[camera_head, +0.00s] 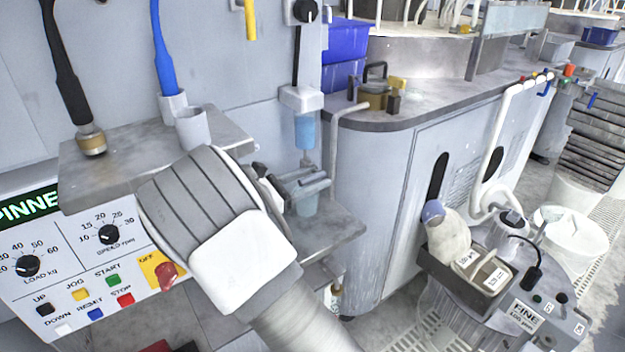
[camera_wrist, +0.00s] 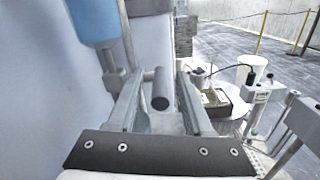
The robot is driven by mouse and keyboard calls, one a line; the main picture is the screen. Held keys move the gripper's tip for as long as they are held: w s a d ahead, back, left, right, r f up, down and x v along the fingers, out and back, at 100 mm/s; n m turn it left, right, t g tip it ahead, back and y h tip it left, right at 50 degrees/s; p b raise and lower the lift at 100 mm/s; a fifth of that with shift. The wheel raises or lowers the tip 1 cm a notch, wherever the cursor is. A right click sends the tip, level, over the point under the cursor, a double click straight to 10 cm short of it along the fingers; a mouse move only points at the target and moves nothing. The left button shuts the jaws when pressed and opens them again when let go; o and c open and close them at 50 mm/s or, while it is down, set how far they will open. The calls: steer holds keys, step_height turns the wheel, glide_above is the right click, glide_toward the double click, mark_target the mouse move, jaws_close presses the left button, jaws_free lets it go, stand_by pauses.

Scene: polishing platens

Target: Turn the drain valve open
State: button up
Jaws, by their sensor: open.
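A short grey round bar (camera_wrist: 160,94), which looks like the drain valve's handle, points towards the camera. It lies between the two fingers of my gripper (camera_wrist: 158,80), with space visible on both sides. The fingers are open, and the bar is not gripped. How the handle joins the valve is hidden.
A metal shelf (camera_head: 325,232) lies below the outlet. A control panel (camera_head: 75,265) with knobs and buttons is at lower left. A grey cabinet (camera_head: 385,190) stands to the right of my gripper. A dark tray (camera_head: 445,278) with a cloth and white blocks sits farther right.

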jaws_close()
steer(key=shift+f, duration=0.1)
stand_by(0.3)
steer(key=t+h, duration=0.2)
steer(key=shift+f+h, duration=0.3)
steer(key=shift+h, duration=0.1)
steer(key=shift+d+f+t+h, duration=0.15)
steer(key=shift+t+h, duration=0.45)
steer(key=shift+h, duration=0.3)
jaws_free()
